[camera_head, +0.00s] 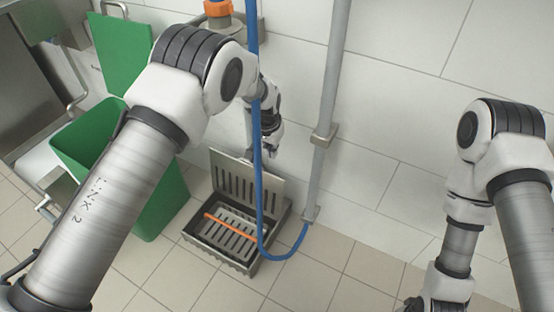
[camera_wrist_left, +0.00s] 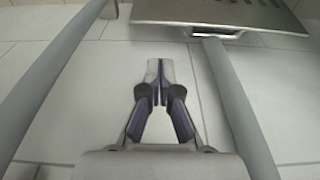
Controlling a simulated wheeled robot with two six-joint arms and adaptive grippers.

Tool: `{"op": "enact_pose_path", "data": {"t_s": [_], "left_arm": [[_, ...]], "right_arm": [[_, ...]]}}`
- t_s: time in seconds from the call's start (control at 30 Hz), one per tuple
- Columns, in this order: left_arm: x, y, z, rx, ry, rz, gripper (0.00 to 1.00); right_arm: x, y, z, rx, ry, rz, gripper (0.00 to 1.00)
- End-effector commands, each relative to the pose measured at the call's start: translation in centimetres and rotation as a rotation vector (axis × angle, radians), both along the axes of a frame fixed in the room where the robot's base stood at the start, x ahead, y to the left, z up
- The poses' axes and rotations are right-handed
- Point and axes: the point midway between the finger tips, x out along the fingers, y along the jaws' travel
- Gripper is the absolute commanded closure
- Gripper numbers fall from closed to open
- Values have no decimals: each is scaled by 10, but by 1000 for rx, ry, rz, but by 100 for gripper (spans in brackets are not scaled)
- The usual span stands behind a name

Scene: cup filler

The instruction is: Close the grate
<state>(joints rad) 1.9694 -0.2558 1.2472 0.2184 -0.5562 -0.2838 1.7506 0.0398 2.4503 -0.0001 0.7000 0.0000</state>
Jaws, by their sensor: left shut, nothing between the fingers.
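The grate (camera_head: 236,177) is a grey slotted metal plate. It stands raised, tilted up along the back side of a floor drain box (camera_head: 190,232). My left gripper (camera_head: 262,153) is just behind and above the grate's upper edge, partly hidden by the blue hose. In the left wrist view the left gripper's fingers (camera_wrist_left: 158,78) are together and empty. The grate's slotted plate (camera_wrist_left: 180,12) shows at the top right of that view, apart from the fingertips. My right gripper (camera_head: 432,304) is at the bottom edge, mostly cut off.
A blue hose (camera_head: 260,205) hangs in front of the grate and loops along the floor. An orange strip (camera_head: 228,225) lies across the drain box. A grey pipe (camera_head: 329,85) stands at the right. A green bin (camera_head: 166,200) is at the left. Tiled floor in front is clear.

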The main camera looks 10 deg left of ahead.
Motion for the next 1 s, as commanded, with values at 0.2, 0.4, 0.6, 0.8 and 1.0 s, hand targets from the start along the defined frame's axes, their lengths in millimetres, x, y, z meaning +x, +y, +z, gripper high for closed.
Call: {"op": "enact_pose_path", "data": {"t_s": [0.2, 0.4, 0.6, 0.8, 1.0], "left_arm": [[4, -1, -43, -1, 4, 2, 100], [10, -3, -82, 0, 3, 3, 100], [14, -4, -99, -1, 2, 3, 100], [14, -4, -99, 0, 3, 3, 100], [14, -3, -99, 0, 3, 3, 100]], "right_arm": [[0, 0, -25, 0, 1, 0, 44], [0, 0, -45, 0, 1, 0, 44], [0, 0, -53, 0, 0, 0, 44], [0, 0, -52, 0, 0, 0, 44], [0, 0, -51, 0, 0, 0, 44]]}}
